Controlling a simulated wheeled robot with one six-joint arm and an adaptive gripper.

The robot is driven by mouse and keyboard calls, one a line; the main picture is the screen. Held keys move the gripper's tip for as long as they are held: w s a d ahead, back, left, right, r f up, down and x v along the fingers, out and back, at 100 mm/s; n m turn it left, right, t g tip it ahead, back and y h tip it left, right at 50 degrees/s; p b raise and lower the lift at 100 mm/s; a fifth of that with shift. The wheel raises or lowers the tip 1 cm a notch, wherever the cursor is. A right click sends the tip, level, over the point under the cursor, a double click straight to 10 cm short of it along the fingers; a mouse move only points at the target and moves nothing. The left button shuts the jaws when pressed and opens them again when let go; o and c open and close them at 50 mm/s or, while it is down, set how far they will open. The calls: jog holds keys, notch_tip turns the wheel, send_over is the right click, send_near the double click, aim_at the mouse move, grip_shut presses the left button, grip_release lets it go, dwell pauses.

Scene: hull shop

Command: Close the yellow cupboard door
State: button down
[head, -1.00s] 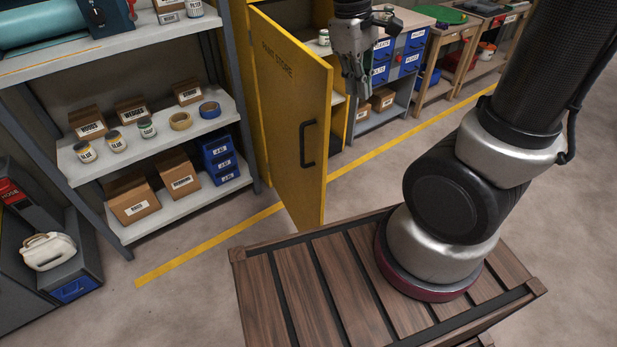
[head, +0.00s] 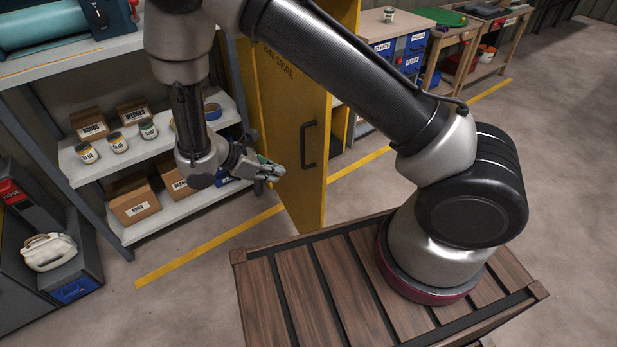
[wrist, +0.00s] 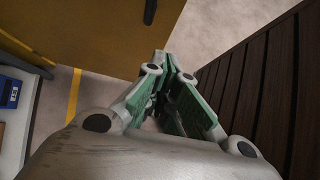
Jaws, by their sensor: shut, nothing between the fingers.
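The yellow cupboard door (head: 290,130), marked with dark lettering that ends in "STORE", stands open in the head view, swung out toward me. Its dark bar handle (head: 308,145) is near the free edge. My gripper (head: 277,172) is shut and empty, left of the handle and in front of the door's lettered face. In the wrist view the door (wrist: 115,30) fills the upper left, with the handle (wrist: 150,10) at the top edge. The gripper's fingertips (wrist: 166,60) point toward the door's lower edge; I cannot tell whether they touch it. My arm hides the upper door and most of the cupboard.
A grey shelf unit (head: 165,208) with boxes and jars stands left of the door. My slatted wooden base top is below. A workbench (head: 385,35) with blue drawers is behind on the right. The floor (head: 180,290) at lower left is clear.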

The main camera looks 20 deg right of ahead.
send_near(319, 181)
notch_tip(319, 181, down, 3)
jog(key=shift+d+f, duration=0.1)
jog(key=shift+d, duration=1.55)
